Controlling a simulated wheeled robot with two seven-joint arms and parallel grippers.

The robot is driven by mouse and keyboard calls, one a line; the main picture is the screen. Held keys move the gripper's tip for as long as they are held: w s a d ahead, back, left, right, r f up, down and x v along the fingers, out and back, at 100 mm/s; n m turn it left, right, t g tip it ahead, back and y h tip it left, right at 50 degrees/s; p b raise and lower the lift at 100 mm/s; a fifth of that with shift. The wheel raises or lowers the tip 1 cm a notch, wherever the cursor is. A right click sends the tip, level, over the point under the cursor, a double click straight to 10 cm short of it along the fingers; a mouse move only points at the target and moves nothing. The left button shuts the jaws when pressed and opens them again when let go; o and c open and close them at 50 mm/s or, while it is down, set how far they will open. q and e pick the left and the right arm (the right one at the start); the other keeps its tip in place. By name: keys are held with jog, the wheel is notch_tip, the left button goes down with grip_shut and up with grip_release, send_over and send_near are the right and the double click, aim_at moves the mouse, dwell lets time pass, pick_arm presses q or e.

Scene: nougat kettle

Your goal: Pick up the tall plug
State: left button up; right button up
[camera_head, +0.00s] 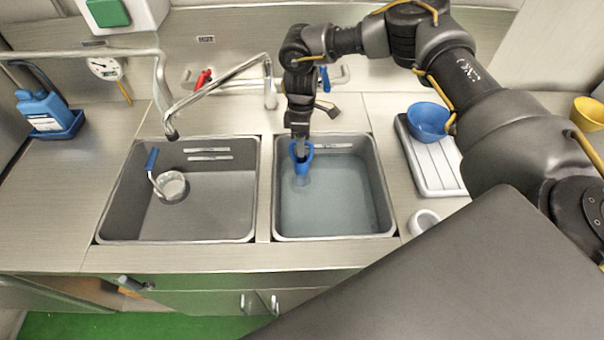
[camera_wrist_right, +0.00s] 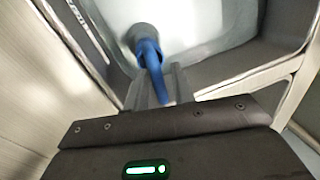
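The tall plug (camera_head: 302,163) has a blue looped handle and is in the right sink (camera_head: 377,200), its lower part under the water. The right wrist view shows its blue handle (camera_wrist_right: 151,64) and darker round end (camera_wrist_right: 143,33). My right gripper (camera_head: 301,142) reaches straight down over the sink's back edge. Its narrow fingers (camera_wrist_right: 158,88) are close together on either side of the blue handle and look shut on it. Whether the plug's lower end touches the sink floor is unclear. My left gripper is not in view.
The left sink (camera_head: 225,210) holds a blue-handled strainer or ladle (camera_head: 172,185). A tap (camera_head: 215,88) stands behind the sinks. At right are a blue bowl (camera_head: 428,119) on a white drainer (camera_head: 436,168) and a white cup (camera_head: 423,221). A blue bottle (camera_head: 42,110) stands left.

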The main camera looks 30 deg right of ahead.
grip_shut()
jog(key=shift+r, duration=0.15)
